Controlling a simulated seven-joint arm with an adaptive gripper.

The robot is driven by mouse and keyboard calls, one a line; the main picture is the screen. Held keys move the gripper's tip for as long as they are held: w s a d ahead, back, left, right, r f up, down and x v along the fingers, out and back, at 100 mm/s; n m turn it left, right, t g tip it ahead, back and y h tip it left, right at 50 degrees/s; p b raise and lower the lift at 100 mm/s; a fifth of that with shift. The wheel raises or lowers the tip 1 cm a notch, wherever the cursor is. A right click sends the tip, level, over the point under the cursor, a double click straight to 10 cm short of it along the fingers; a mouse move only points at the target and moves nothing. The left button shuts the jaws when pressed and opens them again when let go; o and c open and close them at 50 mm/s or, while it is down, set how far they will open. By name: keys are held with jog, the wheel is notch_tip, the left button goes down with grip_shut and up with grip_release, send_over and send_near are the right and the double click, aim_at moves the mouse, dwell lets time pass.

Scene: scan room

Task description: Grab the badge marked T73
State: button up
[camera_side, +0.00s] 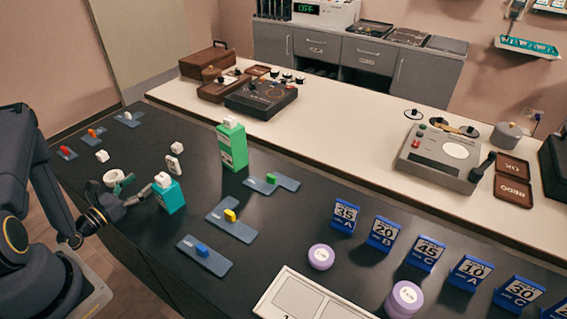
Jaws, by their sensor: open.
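No marking T73 can be read in this view, so I cannot tell which thing is that badge. Small white pieces lie on the dark table: one (102,156) at the left, and a pair by the green box, an upper one (177,148) and a lower one (173,164). Other white pieces sit on top of the green box (238,153) and the teal box (172,198); their faces are too small to read. My gripper (136,199) is open, low over the table just left of the teal box. A white and green ring (114,178) lies behind it.
Blue-grey plates with coloured pieces lie at the far left (127,119) and in the middle (235,226). Blue numbered stands (383,234), purple round containers (321,257) and a white tray (262,305) occupy the right. A pale counter (330,126) with devices runs behind.

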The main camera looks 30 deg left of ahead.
aim_at(169, 159)
jog(key=w, duration=1.3)
jog(key=shift+w+a+r, duration=0.15)
jog(key=shift+a, duration=0.25)
jog(key=c, duration=1.1)
